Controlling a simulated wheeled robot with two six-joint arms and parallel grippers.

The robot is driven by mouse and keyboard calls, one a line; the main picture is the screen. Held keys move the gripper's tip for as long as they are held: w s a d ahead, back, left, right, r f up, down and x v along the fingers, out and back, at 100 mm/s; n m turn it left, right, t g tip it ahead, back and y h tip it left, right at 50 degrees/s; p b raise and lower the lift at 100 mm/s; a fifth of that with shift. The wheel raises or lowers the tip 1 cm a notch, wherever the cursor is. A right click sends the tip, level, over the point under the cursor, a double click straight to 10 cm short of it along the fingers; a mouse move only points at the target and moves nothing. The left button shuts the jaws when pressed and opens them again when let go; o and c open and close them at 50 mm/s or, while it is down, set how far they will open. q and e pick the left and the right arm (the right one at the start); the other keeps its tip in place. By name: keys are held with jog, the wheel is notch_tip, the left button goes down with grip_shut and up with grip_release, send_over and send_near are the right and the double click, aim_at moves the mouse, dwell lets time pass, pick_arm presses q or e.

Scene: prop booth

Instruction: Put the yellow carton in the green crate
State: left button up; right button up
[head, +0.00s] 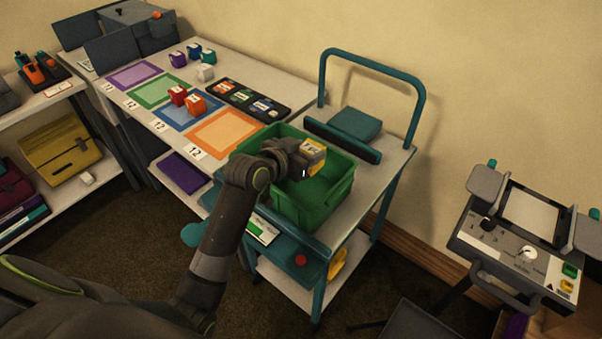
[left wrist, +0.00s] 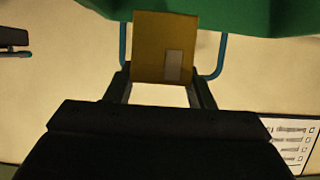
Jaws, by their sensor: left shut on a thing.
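The yellow carton (head: 312,155) is held by my left gripper (head: 300,160) above the open green crate (head: 318,213). In the left wrist view the carton (left wrist: 165,45) sits between the two fingers of the left gripper (left wrist: 158,88), which is shut on it. The green crate (left wrist: 240,18) shows along the top of that view. The crate stands on the cart, and the part of its inside that shows looks empty. The gripper and carton hide some of the inside. My right gripper is in neither view.
The teal-framed cart (head: 380,178) has a tall handle (head: 418,95) behind the crate and a teal box (head: 355,124) at its back. To the left, a table holds coloured mats, small blocks and a black tray (head: 250,98). A control stand (head: 500,245) is at the right.

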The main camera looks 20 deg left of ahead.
pick_arm(q)
jog(key=shift+f, duration=0.85)
jog(key=shift+d+f, duration=0.15)
jog(key=shift+f, duration=0.6)
notch_tip(320, 180, down, 3)
jog(key=shift+f, duration=0.2)
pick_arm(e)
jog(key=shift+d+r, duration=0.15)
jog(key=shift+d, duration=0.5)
pick_arm(q)
jog(key=shift+f+b, duration=0.3)
jog(key=shift+f, duration=0.25)
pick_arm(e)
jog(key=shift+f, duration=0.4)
pick_arm(q)
jog(key=o, duration=1)
jog(key=shift+s, duration=0.1)
jog(key=shift+o, duration=0.2)
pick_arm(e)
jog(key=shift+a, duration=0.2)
